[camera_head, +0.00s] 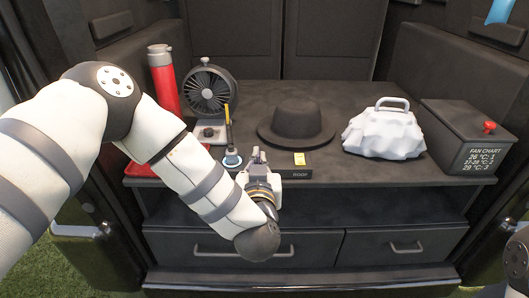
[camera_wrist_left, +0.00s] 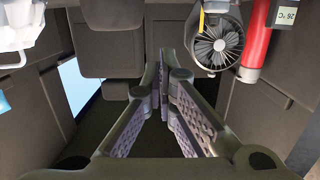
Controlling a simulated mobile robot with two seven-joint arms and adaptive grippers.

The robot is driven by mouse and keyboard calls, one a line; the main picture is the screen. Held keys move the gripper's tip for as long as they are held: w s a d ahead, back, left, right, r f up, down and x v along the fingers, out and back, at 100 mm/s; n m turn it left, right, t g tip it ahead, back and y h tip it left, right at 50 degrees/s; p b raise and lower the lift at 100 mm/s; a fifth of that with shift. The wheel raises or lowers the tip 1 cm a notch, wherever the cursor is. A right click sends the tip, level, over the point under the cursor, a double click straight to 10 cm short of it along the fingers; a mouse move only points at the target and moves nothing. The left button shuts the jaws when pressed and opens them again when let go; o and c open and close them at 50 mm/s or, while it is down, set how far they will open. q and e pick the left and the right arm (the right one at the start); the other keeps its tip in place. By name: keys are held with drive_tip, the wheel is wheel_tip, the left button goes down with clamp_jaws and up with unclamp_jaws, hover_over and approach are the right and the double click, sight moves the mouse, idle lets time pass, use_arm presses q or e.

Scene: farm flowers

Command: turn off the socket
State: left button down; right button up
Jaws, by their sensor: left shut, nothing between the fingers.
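The socket (camera_head: 290,171) is a low dark bar on the front edge of the shelf, below the black hat. A lit yellow switch (camera_head: 299,159) shows on its top. Its left part is partly hidden by my left gripper (camera_head: 257,156), which is just left of the yellow switch. I cannot tell whether they touch. In the left wrist view my left gripper (camera_wrist_left: 163,72) has its fingers together, with nothing held. The socket cannot be made out in that view. My right gripper is not in view.
A fan (camera_head: 209,91), a red bottle (camera_head: 163,80) and a blue-based stick (camera_head: 232,159) stand left of the hat (camera_head: 297,122). A white lumpy bag (camera_head: 384,132) and a dark box with a red knob (camera_head: 465,135) are right. Drawers (camera_head: 245,249) lie below.

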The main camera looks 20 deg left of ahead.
use_arm(q)
drive_tip(key=x, duration=0.3)
drive_tip(key=b+x, duration=0.1)
drive_tip(key=x, duration=0.5)
drive_tip(key=shift+w+f+b, duration=0.1)
drive_tip(key=shift+f+b, duration=0.2)
drive_tip(key=shift+f, duration=0.05)
drive_tip(key=shift+w+a+f, duration=0.1)
drive_tip(key=shift+w+f, duration=0.15)
drive_tip(key=shift+f, duration=0.35)
drive_tip(key=shift+w+a+f, duration=0.1)
drive_tip(key=shift+w+f, duration=0.1)
drive_tip(key=shift+f, duration=0.35)
drive_tip(key=shift+w+f+b, duration=0.15)
drive_tip(key=shift+f+b, duration=0.25)
drive_tip(key=shift+f, duration=0.25)
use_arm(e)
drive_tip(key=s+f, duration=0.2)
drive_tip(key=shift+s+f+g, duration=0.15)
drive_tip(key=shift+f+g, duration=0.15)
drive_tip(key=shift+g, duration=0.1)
use_arm(q)
drive_tip(key=shift+d, duration=0.1)
